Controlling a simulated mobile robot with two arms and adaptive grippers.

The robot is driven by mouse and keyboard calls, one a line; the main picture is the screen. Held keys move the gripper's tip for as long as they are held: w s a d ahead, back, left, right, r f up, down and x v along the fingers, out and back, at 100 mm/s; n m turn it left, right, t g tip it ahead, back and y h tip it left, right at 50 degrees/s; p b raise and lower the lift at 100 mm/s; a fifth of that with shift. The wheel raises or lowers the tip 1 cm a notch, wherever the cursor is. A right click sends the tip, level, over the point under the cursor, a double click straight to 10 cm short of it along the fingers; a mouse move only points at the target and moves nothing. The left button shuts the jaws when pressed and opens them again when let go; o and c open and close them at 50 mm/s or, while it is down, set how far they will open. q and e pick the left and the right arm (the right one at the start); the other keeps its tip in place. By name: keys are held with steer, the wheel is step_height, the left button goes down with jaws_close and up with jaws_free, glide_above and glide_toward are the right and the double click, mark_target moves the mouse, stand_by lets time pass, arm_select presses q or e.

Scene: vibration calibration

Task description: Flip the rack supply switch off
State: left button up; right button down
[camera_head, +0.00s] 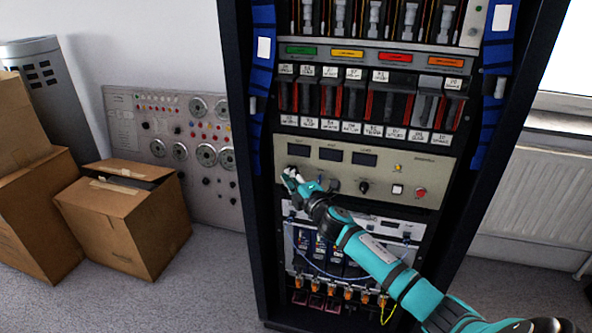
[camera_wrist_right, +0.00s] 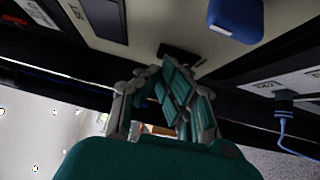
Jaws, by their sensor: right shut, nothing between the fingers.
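The rack (camera_head: 262,45) is a tall black cabinet in the middle of the head view. Its beige supply panel (camera_head: 440,180) carries dark displays, a black knob (camera_head: 363,188), a white button (camera_head: 397,189) and a red button (camera_head: 420,192). My right gripper (camera_head: 289,175) is at the left end of this panel, shut and empty. In the right wrist view its closed fingers (camera_wrist_right: 168,82) point at a small black part (camera_wrist_right: 180,53) on the panel, perhaps the switch. I cannot tell whether they touch it, or the switch's position. My left gripper is not in view.
Cardboard boxes (camera_head: 125,215) stand on the floor at left. A grey panel with dials (camera_head: 170,140) leans on the wall behind them. Cables (camera_head: 325,272) hang across the lower rack unit. A radiator (camera_head: 525,195) is at right. Grey floor lies open between boxes and rack.

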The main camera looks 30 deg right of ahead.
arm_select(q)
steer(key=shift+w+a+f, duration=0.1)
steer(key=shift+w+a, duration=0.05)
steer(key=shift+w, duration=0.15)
arm_select(e)
steer(key=s, duration=0.8)
steer(key=shift+a+f, duration=0.15)
steer(key=shift+a, duration=0.1)
